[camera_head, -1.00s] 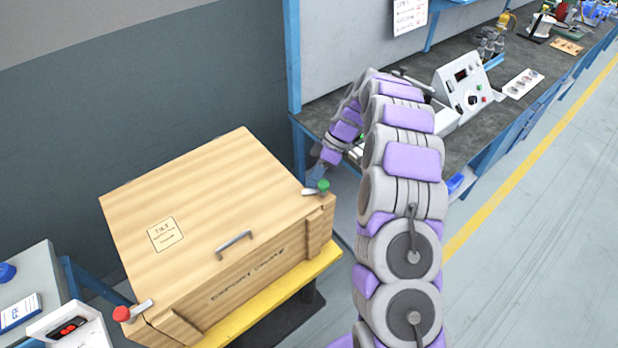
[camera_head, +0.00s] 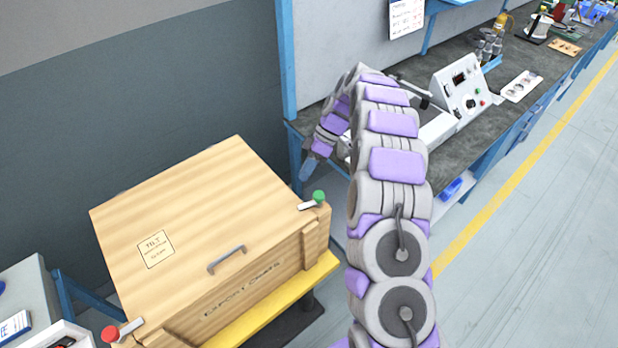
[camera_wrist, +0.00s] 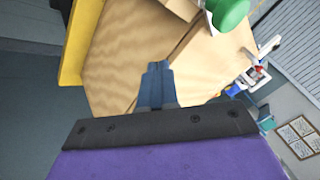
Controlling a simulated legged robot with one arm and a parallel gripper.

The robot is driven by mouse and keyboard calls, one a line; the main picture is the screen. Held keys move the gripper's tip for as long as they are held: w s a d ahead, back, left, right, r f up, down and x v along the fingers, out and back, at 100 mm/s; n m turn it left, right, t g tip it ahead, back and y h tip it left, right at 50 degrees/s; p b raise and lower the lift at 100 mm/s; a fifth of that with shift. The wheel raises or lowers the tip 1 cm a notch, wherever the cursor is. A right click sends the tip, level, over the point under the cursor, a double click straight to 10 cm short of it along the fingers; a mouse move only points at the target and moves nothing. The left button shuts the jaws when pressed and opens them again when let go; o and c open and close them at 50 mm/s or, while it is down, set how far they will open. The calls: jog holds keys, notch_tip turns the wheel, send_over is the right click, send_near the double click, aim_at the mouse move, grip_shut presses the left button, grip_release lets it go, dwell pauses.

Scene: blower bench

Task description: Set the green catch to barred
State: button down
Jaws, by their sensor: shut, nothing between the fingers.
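The green catch (camera_head: 318,197) is a green knob on a short pale lever (camera_head: 308,205) at the right corner of the wooden crate's (camera_head: 215,190) lid. In the wrist view the green knob (camera_wrist: 229,12) shows at the top, cut by the frame edge. My gripper (camera_head: 306,171) is shut and empty, above and behind the catch, apart from it. In the wrist view its closed fingertips (camera_wrist: 157,68) stand in front of the crate's wood (camera_wrist: 120,60). A red catch (camera_head: 110,334) with a similar lever sits at the crate's left front corner.
The crate rests on a yellow-topped stand (camera_head: 285,303). A workbench (camera_head: 440,150) with a control box (camera_head: 462,88) stands behind my arm. A grey side table (camera_head: 25,285) is at left. Floor at right is clear.

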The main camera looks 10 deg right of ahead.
jog(key=w+d+r+p, duration=0.1)
jog(key=w+r+p, duration=0.1)
jog(key=w+r, duration=0.2)
notch_tip(320, 180, up, 3)
jog(key=shift+d+f+p, duration=0.1)
jog(key=shift+d+p, duration=0.1)
jog(key=shift+p, duration=0.15)
jog(key=shift+a, duration=0.25)
